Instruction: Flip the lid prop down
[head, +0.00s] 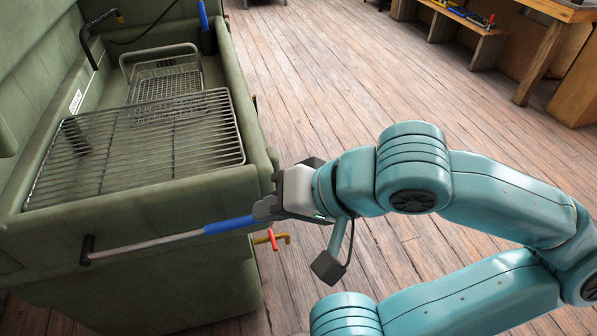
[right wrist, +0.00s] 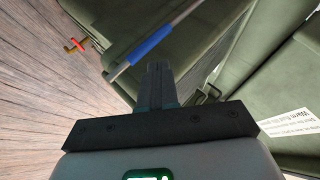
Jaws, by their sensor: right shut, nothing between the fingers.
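The lid prop (head: 150,246) is a thin grey rod with a blue sleeve (head: 229,225). It runs along the front of the green parts washer (head: 150,200), from a dark pivot on the left, rising slightly to the right. My right gripper (head: 262,209) is at the sleeve's right end, near the washer's front corner. In the right wrist view its fingers (right wrist: 157,83) are shut with nothing between them, close to the blue sleeve (right wrist: 151,46). I cannot tell whether they touch it. The washer's raised lid (head: 32,60) shows at the left. My left gripper is not in view.
A wire rack (head: 190,139) covers the near part of the washer, with a wire basket (head: 165,82) behind it. A red-handled drain tap (head: 273,240) sticks out below my right gripper. A wooden bench (head: 470,40) stands back right. The wooden floor (head: 330,90) between is clear.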

